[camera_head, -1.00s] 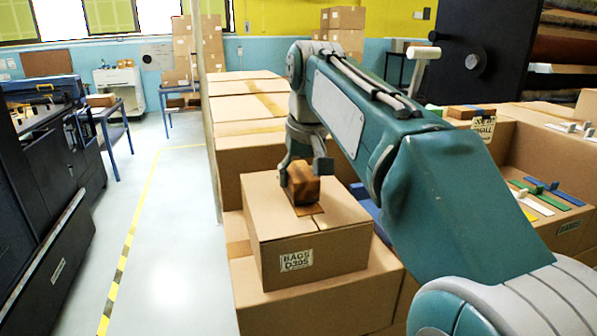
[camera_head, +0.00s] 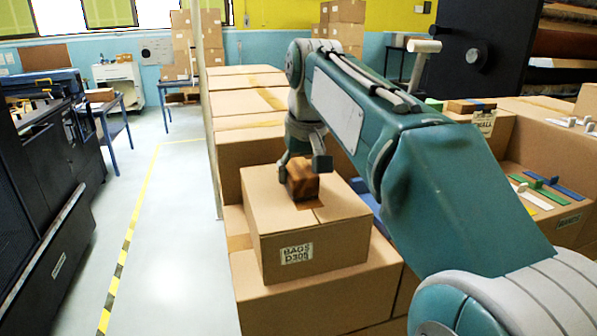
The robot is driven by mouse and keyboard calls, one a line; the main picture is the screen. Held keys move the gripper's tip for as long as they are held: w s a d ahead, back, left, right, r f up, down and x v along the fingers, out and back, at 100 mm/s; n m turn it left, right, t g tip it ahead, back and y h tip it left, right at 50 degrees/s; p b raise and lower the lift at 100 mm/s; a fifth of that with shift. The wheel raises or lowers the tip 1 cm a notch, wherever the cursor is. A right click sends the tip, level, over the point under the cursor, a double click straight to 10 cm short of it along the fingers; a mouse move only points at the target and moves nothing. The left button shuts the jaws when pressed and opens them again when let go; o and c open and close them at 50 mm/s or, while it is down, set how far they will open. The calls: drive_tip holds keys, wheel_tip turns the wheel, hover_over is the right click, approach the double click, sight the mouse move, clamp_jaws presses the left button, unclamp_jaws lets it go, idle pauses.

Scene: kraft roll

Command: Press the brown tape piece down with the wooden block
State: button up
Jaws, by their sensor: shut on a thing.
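The block is at the top of a cardboard box (camera_head: 268,217) labelled "BAGS". The brown tape piece (camera_head: 314,204) shows as a small darker strip on the box's top, just in front of and beside the block. The rest of the tape is hidden behind or under the block. I cannot tell whether the block touches the tape.
The labelled box sits on a larger carton (camera_head: 300,300). Other cartons (camera_head: 245,102) line up behind it. At the right, an open carton (camera_head: 535,150) carries coloured strips, and another wooden block (camera_head: 470,106) lies near its far side. The floor (camera_head: 175,250) at left is clear.

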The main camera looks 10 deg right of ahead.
idle(0.3)
drive_tip(key=shift+w+a+v, duration=0.1)
drive_tip(key=shift+w+v, duration=0.15)
drive_tip(key=shift+v, duration=0.8)
drive_tip(key=shift+w+a+v, duration=0.1)
drive_tip(key=shift+w+v, duration=0.1)
drive_tip(key=shift+v, duration=0.85)
drive_tip(key=shift+w+a+v, duration=0.1)
drive_tip(key=shift+w+v, duration=0.15)
drive_tip(key=shift+v, duration=0.8)
drive_tip(key=shift+r, duration=0.45)
drive_tip(key=shift+s, duration=0.1)
